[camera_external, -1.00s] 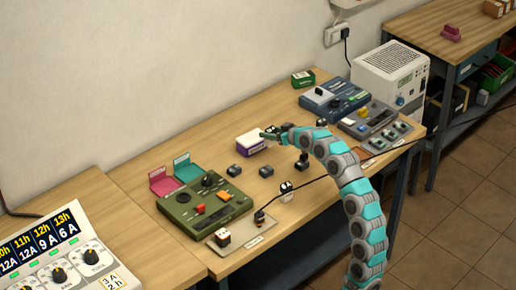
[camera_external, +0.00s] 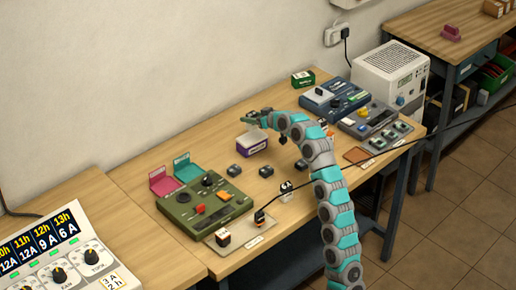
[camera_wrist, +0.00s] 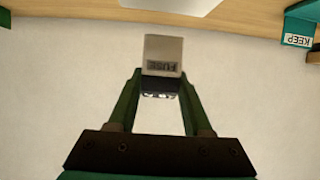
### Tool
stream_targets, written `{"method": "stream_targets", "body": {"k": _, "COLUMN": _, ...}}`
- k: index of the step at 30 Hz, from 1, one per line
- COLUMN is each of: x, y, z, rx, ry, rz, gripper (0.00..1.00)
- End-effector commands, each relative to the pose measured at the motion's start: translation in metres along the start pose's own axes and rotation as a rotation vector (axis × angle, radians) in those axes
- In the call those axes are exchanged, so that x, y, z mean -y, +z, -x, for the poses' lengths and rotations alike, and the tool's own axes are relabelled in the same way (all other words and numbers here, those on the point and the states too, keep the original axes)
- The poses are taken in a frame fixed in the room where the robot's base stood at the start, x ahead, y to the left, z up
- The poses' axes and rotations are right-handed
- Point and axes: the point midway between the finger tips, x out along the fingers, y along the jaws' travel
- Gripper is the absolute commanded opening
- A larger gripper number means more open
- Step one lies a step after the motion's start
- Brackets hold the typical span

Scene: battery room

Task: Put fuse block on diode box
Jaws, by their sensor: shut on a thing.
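My gripper (camera_external: 250,117) is over the back of the bench, up and behind a white box with a purple lower part (camera_external: 252,141). In the wrist view my gripper (camera_wrist: 160,85) is shut on the fuse block (camera_wrist: 163,52), a grey-beige block with a dark lower part, marked FUSE. The block is clear of the bench. The pale edge at the top of the wrist view (camera_wrist: 170,5) seems to be the white and purple box. No label reading diode shows, so I cannot tell for sure which box is the diode box.
A green control unit (camera_external: 204,209) with pink and teal trays stands at front left. Small dark blocks (camera_external: 266,171) lie mid-bench. Blue (camera_external: 334,98) and grey (camera_external: 375,126) units and a small green box (camera_external: 303,78) are at right. A black cable crosses the front.

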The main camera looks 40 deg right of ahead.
Motion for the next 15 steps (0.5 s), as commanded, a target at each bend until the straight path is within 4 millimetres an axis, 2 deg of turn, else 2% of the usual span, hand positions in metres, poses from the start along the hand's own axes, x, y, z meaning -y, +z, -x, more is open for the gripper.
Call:
{"method": "stream_targets", "body": {"k": 5, "x": 0.0, "y": 0.004, "z": -0.002, "rx": -0.002, "ry": 0.0, "rz": 0.0, "gripper": 0.0}}
{"method": "stream_targets", "body": {"k": 15, "x": 0.0, "y": 0.032, "z": -0.014, "rx": 0.002, "ry": -0.001, "rz": 0.0, "gripper": 0.0}}
